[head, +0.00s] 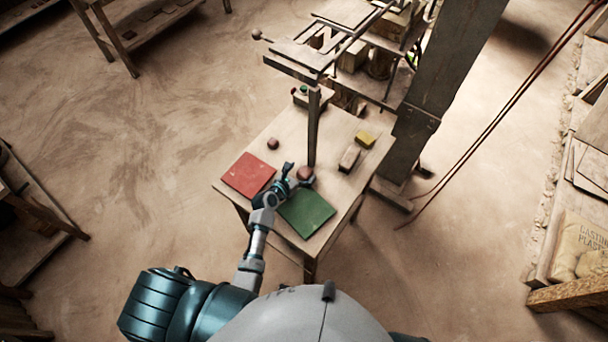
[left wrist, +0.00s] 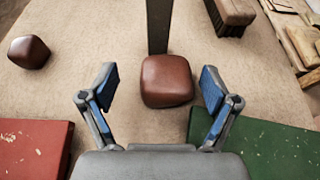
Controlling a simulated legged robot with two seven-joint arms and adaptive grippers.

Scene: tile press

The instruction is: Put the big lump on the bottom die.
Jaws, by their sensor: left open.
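A brown rounded lump (head: 304,173), the larger-looking of two, rests on the wooden table near the green mat. In the left wrist view the same lump (left wrist: 167,82) lies between the fingertips, with gaps on both sides. My left gripper (head: 291,176) is open and low over the table; its two blue-padded fingers (left wrist: 158,86) show in the wrist view. A smaller brown lump (head: 272,143) sits apart, farther back, and also shows in the left wrist view (left wrist: 28,52). The press (head: 300,56) stands at the table's back; I cannot clearly tell its bottom die. My right gripper is not in view.
A red mat (head: 248,174) lies left and a green mat (head: 307,213) at the front. A thin upright post (head: 313,130) rises just behind the lump. A brush (head: 349,158) and a yellow block (head: 365,139) lie right. A thick pillar (head: 440,85) stands beyond.

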